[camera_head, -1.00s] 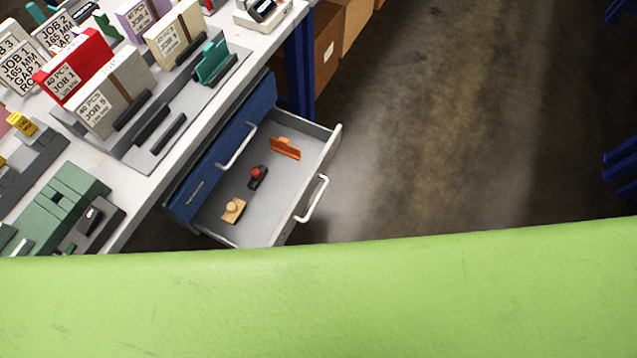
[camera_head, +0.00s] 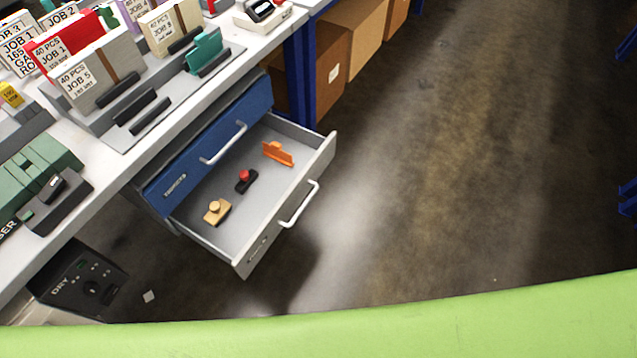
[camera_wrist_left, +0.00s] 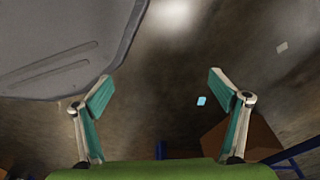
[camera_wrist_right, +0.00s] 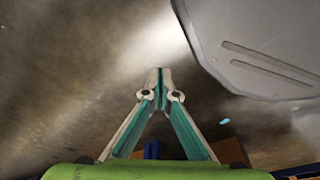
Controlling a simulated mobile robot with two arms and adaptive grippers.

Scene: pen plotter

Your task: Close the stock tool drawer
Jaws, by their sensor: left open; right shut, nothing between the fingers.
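The stock tool drawer (camera_head: 262,205) is pulled out from under the bench in the head view, below a shut blue drawer front (camera_head: 207,150). Its pale bar handle (camera_head: 300,204) is on the outer front face. Inside lie an orange tool (camera_head: 277,153), a black tool with a red knob (camera_head: 245,180) and a tan block with a knob (camera_head: 216,211). My left gripper (camera_wrist_left: 160,90) is open and empty in the left wrist view. My right gripper (camera_wrist_right: 160,75) is shut and empty in the right wrist view. Neither gripper shows in the head view, and neither touches the drawer.
The white bench top (camera_head: 112,160) carries job boxes and fixtures. Cardboard boxes (camera_head: 358,35) stand under the bench beyond a blue leg (camera_head: 300,75). A dark device (camera_head: 82,280) is on the floor at lower left. The floor right of the drawer is clear.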

